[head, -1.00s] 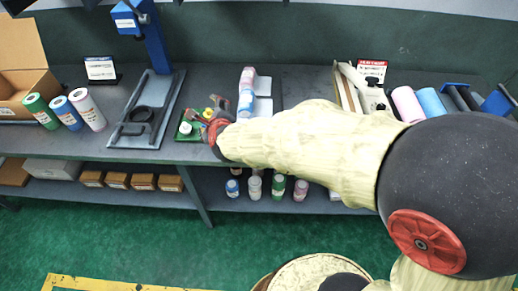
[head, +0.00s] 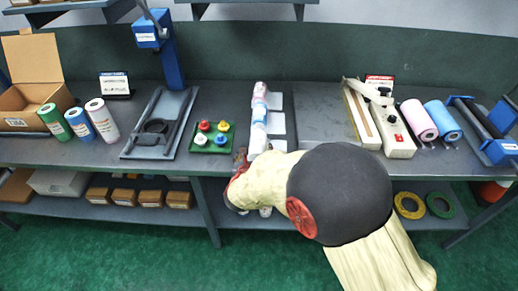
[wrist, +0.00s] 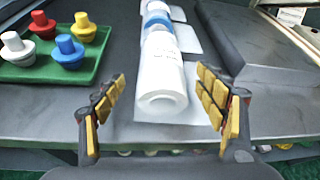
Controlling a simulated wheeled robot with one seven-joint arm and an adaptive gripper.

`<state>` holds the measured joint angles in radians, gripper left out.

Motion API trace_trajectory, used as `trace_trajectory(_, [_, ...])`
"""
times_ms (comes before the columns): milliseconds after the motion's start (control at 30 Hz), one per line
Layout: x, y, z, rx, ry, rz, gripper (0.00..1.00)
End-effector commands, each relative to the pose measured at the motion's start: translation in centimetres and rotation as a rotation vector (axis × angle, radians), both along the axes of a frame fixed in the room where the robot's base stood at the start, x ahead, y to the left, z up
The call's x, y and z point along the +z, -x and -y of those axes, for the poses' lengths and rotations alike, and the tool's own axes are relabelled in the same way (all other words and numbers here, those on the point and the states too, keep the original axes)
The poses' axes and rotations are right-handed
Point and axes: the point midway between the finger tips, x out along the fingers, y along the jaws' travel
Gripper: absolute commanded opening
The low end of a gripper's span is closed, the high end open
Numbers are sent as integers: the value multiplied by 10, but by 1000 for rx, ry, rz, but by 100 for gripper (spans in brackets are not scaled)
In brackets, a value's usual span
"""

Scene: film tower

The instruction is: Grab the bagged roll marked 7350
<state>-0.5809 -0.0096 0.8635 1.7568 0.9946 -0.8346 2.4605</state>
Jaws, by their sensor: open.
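Several wrapped rolls lie end to end in a row across the bench, on white sheets. The nearest is a white roll (wrist: 163,78), its open end facing me in the wrist view; it also shows in the head view (head: 257,141), just beyond my gripper. A blue and white roll (wrist: 158,38) lies behind it. No number 7350 is readable on any roll. My gripper (wrist: 163,100) is open and empty, its yellow-padded fingers left and right of the white roll's near end in the picture. I cannot tell how far the fingers are from it.
A green tray (head: 203,148) of colored knobbed pieces stands left of the row. A raised grey slab (head: 318,112) lies to the right. Green, blue and pinkish rolls stand by an open cardboard box (head: 30,90). Bench front edge lies beneath my gripper.

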Motion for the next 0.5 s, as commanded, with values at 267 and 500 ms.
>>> trace_trajectory(267, [-19,-32,9,-1,1,-2,72])
trace_trajectory(500, [-17,-33,8,1,1,-1,71])
